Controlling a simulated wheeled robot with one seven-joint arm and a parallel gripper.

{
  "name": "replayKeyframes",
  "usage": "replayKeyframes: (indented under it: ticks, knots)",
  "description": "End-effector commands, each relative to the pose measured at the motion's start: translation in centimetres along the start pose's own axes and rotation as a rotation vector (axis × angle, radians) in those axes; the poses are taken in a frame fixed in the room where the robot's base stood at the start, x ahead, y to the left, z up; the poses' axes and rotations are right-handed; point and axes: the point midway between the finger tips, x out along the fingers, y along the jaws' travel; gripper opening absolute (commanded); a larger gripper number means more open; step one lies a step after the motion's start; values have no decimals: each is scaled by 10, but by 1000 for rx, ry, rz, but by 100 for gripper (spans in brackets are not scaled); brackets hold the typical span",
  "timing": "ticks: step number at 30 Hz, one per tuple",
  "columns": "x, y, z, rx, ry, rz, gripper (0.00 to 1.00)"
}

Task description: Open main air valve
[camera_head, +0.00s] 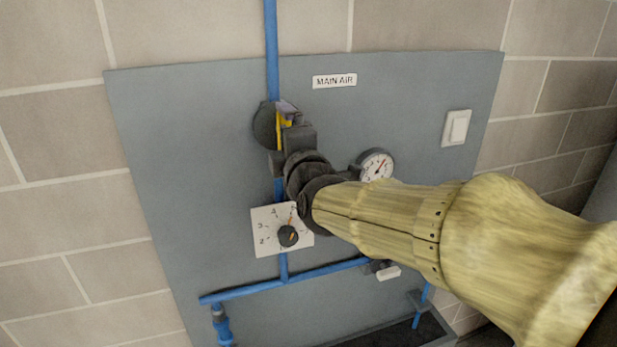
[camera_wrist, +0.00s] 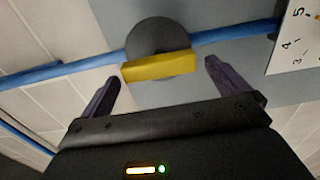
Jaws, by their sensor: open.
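The main air valve is a round dark body (camera_head: 265,126) on the vertical blue pipe, just left of and below the MAIN AIR label (camera_head: 334,81). Its yellow handle (camera_head: 283,131) is partly hidden by my gripper (camera_head: 287,108) in the head view and looks in line with the pipe there. In the wrist view the yellow handle (camera_wrist: 160,66) lies across the round valve body (camera_wrist: 160,36), roughly along the blue pipe. My gripper (camera_wrist: 162,80) is open, with one finger off each end of the handle. I see no clear contact.
A numbered dial (camera_head: 288,236) sits below my wrist, and a pressure gauge (camera_head: 375,164) is to its right. A white switch (camera_head: 457,128) is at the panel's right. A horizontal blue pipe (camera_head: 310,276) runs lower down. The panel's upper left is bare.

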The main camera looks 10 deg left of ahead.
Motion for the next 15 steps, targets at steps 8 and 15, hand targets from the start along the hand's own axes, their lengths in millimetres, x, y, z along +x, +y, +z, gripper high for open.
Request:
replayKeyframes:
  ticks: [8, 15]
  knots:
    - [-48, -1, -1, 0, 3, 2, 100]
    - [-88, -1, 2, -1, -2, 2, 100]
